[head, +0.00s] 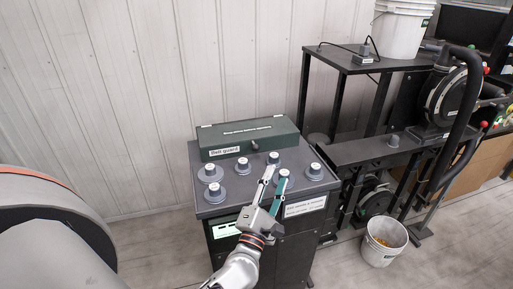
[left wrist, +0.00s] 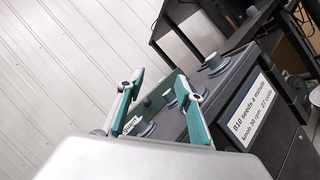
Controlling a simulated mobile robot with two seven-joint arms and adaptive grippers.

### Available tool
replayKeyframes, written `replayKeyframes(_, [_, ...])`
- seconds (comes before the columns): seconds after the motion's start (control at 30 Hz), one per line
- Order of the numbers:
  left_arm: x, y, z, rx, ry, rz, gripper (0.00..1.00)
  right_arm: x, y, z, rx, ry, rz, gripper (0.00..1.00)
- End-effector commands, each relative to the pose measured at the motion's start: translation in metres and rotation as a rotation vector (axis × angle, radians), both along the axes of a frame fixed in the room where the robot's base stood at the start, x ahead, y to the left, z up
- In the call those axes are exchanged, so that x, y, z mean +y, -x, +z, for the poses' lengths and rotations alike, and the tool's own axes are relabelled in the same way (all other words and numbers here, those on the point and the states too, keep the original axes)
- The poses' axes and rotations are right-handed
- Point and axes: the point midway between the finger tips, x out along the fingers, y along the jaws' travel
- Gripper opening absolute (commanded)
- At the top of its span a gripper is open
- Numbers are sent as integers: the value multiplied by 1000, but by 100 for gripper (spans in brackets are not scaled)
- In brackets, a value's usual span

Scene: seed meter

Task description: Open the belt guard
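The belt guard (head: 248,137) is a long dark green box with a "Belt guard" label, lying along the back of the dark cabinet top (head: 228,208). It looks closed, with a small dark knob (head: 255,146) on its front face. My left gripper (head: 274,173) is above the front right of the cabinet top, short of the guard and among the grey knobs. Its two teal-and-grey fingers are apart with nothing between them; they also show apart in the left wrist view (left wrist: 167,88). In that view the fingers partly hide the guard. My right gripper is not in view.
Several grey round knobs with white caps, one of them this knob (head: 215,192), stand on the cabinet top around my left gripper. A black table (head: 340,58) and a machine with a black hose (head: 468,100) are on the right. A bucket (head: 384,242) stands on the floor.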

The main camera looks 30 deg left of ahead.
Motion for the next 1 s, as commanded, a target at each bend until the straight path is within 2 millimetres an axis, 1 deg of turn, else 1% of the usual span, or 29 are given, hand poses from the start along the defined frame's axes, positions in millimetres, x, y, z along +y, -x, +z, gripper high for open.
replayKeyframes(0.03, [22, -13, 19, -76, 233, 25, 36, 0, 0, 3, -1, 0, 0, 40])
replayKeyframes(0.07, [35, -19, 26, -121, 383, 38, 36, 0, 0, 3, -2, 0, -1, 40])
replayKeyframes(0.1, [53, -26, 32, -184, 583, 57, 36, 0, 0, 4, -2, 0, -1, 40])
replayKeyframes(0.17, [75, -36, 35, -277, 885, 84, 36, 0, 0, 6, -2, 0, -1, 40])
replayKeyframes(0.2, [87, -43, 33, -335, 1072, 101, 36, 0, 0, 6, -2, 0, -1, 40])
replayKeyframes(0.3, [102, -56, 22, -451, 1448, 147, 36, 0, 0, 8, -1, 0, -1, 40])
replayKeyframes(0.4, [104, -65, 9, -529, 1708, 189, 36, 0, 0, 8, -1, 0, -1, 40])
replayKeyframes(0.5, [102, -71, 1, -576, 1866, 222, 36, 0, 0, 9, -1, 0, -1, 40])
replayKeyframes(0.6, [100, -74, -4, -599, 1942, 240, 36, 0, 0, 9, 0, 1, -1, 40])
replayKeyframes(0.77, [108, -83, -8, -605, 1961, 247, 36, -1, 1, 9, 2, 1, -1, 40])
replayKeyframes(1.0, [132, -109, -15, -604, 1955, 246, 36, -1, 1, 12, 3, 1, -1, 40])
